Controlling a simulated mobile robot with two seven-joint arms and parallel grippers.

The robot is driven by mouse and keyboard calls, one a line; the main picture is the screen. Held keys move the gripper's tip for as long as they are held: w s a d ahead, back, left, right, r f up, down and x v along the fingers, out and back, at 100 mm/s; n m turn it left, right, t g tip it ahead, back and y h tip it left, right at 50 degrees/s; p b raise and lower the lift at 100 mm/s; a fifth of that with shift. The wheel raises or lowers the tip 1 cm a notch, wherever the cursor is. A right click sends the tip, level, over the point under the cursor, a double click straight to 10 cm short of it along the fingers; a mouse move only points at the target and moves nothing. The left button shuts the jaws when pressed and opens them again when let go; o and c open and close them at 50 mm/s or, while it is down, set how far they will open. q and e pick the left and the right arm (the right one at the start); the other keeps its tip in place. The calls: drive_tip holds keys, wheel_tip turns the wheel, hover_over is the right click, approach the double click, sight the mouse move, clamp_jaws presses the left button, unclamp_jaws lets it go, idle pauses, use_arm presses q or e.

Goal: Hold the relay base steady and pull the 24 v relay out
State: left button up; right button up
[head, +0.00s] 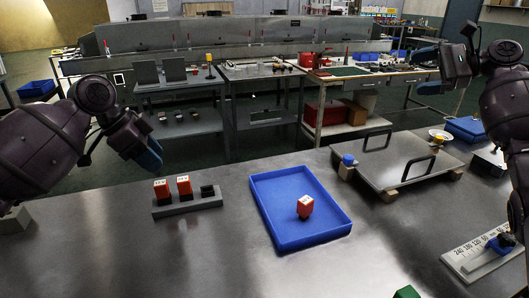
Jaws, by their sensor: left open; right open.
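The grey relay base (190,206) lies on the near metal table at centre left. Two orange-red relays stand upright in it, one at the left (162,188) and one in the middle (184,185). A black piece (207,191) sits at its right end. The relays carry white labels too small to read, so I cannot tell which is 24 V. Another orange-red relay (305,207) stands in the blue tray (262,216). My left gripper (152,160) is open, empty and above and behind the base. My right gripper (436,75) is open, raised at the upper right, far from the base.
A grey plate with two handles (393,158) rests on blocks at the right. A white scale strip (480,252) with a dark blue part lies at the right front. A green object (406,292) shows at the front edge. The table in front of the base is clear.

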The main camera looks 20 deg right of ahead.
drive_tip(key=w+a+f+n+g, duration=0.2)
drive_tip(key=w+a+n, duration=0.1)
drive_tip(key=a+n, duration=0.15)
drive_tip(key=w+a+f+n+g, duration=0.1)
drive_tip(key=w+a+f+n, duration=0.2)
drive_tip(key=a, duration=0.3)
drive_tip(key=n+g+h, duration=0.6)
drive_tip(key=n+g, duration=0.1)
drive_tip(key=n, duration=2.2)
approach(209, 191)
drive_tip(key=shift+h, duration=0.3)
drive_tip(key=x, duration=0.7)
drive_tip(key=w+x, duration=0.1)
drive_tip(key=x, duration=0.2)
drive_tip(key=shift+a+f, duration=0.25)
drive_tip(key=shift+f, duration=0.1)
